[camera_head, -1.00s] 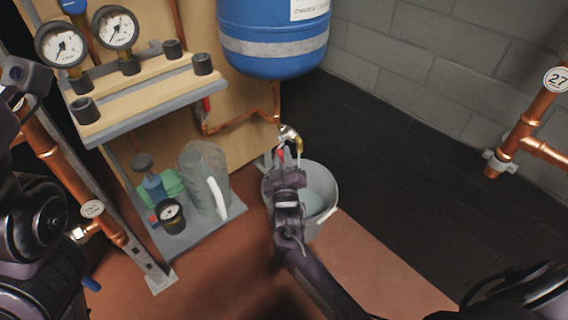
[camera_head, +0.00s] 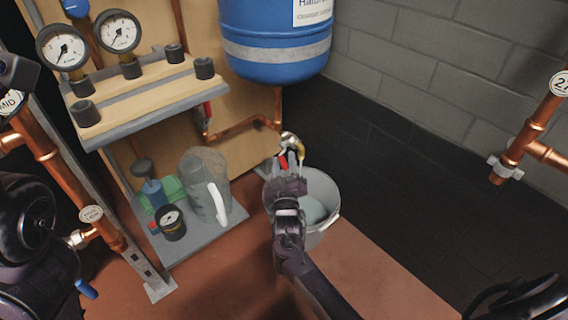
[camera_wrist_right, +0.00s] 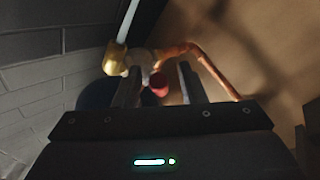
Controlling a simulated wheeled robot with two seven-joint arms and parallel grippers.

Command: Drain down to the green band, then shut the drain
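The brass drain valve (camera_head: 289,140) sits at the end of a copper pipe below the blue vessel. Its red handle (camera_head: 283,162) is partly hidden by my right gripper (camera_head: 290,162). In the right wrist view, my gripper's two fingers (camera_wrist_right: 158,90) stand apart, with the red handle (camera_wrist_right: 158,80) showing between them; contact cannot be told. A pale straight strip (camera_wrist_right: 128,22), like a water stream, leaves the brass outlet (camera_wrist_right: 116,60). A grey bucket (camera_head: 328,198) holding pale liquid stands below. Two dial gauges (camera_head: 62,47) (camera_head: 118,32) are upper left; no green band is readable. My left gripper is out of view.
The blue vessel (camera_head: 275,40) hangs above. Copper pipes stand at left (camera_head: 60,175) and right (camera_head: 530,130). Floor right of the bucket is clear.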

